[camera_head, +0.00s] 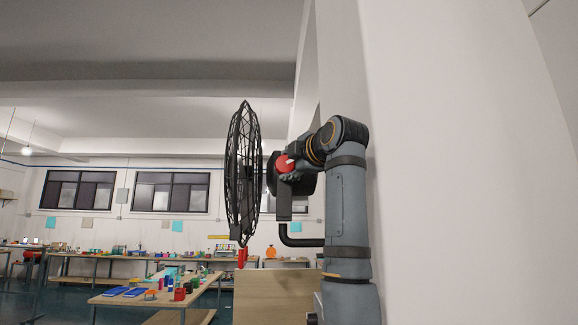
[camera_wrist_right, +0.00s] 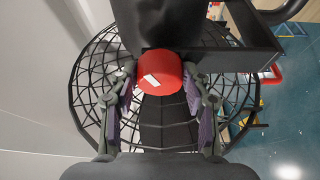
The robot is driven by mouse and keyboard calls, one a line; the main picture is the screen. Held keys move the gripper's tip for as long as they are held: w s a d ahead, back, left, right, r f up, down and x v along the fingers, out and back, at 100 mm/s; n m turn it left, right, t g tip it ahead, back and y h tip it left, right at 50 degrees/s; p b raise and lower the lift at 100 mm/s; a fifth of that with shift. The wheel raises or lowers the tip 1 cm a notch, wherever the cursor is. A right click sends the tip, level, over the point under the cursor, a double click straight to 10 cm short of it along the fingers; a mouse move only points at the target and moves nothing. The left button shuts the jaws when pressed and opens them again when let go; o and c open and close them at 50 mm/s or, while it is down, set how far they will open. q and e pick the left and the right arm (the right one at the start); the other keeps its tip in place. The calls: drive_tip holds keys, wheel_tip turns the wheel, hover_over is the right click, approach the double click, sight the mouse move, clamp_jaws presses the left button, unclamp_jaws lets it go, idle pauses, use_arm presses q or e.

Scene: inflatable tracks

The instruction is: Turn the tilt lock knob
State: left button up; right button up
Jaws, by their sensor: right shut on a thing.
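The tilt lock knob (camera_head: 284,163) is red with a white mark and sits on the side of a black wall fan (camera_head: 243,170), seen edge-on. In the right wrist view the knob (camera_wrist_right: 160,72) lies between the fingertips of my right gripper (camera_wrist_right: 161,80), with its white mark slanted. My right gripper (camera_head: 291,168) is shut on the knob, one finger on each side. The fan's wire cage (camera_wrist_right: 92,85) spreads behind the knob in the wrist view. The fan's motor housing is partly hidden by my gripper. My left gripper is not in view.
A white wall (camera_head: 450,150) stands close on the right. A black bent pipe (camera_head: 300,240) and a wooden box-like surface (camera_head: 275,298) are below the fan. Workbenches (camera_head: 150,299) with small coloured parts stand farther back at the left.

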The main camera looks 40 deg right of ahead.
drive_tip(key=shift+r+n+g, duration=0.1)
drive_tip(key=shift+n+g, duration=0.5)
drive_tip(key=shift+n, duration=0.8)
drive_tip(key=o, duration=1.1)
drive_tip(key=shift+a, duration=0.15)
drive_tip(key=shift+o, duration=0.2)
